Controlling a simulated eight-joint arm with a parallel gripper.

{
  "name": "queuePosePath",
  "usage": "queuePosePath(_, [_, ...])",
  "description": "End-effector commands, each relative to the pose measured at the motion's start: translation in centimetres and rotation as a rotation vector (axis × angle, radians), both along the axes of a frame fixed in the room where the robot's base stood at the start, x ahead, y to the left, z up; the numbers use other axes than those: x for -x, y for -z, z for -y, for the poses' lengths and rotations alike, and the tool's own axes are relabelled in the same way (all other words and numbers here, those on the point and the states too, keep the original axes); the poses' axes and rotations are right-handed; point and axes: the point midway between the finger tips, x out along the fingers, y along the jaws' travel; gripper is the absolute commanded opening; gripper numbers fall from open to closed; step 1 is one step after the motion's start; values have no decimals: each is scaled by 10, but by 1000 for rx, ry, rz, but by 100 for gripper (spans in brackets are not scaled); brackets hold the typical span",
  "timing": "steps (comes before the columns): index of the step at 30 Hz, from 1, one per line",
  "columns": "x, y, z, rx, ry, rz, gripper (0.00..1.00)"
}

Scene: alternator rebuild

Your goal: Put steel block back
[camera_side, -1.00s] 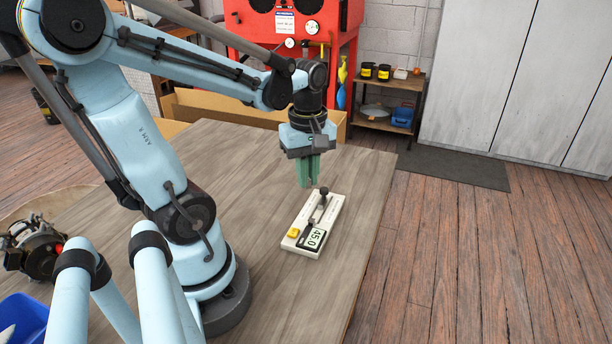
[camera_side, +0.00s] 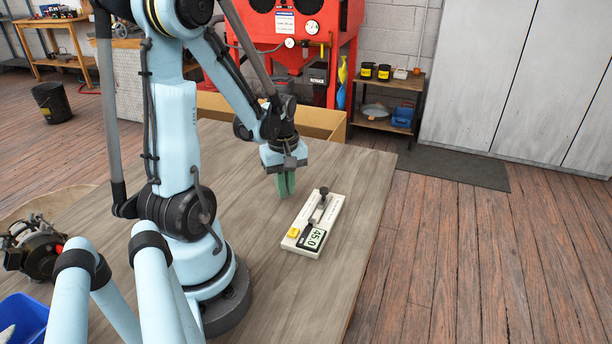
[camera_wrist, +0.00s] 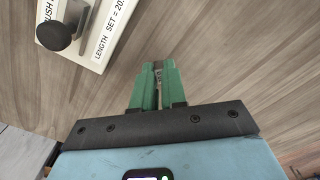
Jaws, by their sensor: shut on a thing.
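My gripper (camera_side: 286,192) has green fingers and points down over the wooden table, left of the white gauge fixture (camera_side: 331,212). In the wrist view its fingertips (camera_wrist: 157,72) are nearly together, with a small grey steel block (camera_wrist: 158,66) pinched between the tips. Most of the block is hidden by the fingers, and it cannot be made out in the side view. The gripper is apart from the fixture, which carries a dark knob (camera_side: 324,191), a yellow button (camera_side: 293,232) and a display reading 45.0.
The wooden table (camera_side: 352,175) is bare around the gripper. A cardboard box (camera_side: 325,122) stands behind its far edge. An alternator (camera_side: 36,246) and a blue bin (camera_side: 24,318) are at the left. A red cabinet (camera_side: 350,50) stands behind.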

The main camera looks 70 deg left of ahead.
Motion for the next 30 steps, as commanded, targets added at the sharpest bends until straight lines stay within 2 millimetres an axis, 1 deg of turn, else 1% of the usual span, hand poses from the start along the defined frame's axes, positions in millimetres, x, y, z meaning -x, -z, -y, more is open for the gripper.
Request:
queuePosePath(3, [0,7,0,0,0,0,0])
queuePosePath(16, [0,12,0,0,0,0,0])
queuePosePath(17, [0,12,0,0,0,0,13])
queuePosePath(21, [0,12,0,0,0,0,34])
queuePosePath(22, [0,12,0,0,0,0,37])
queuePosePath(30, [0,11,0,0,0,0,37])
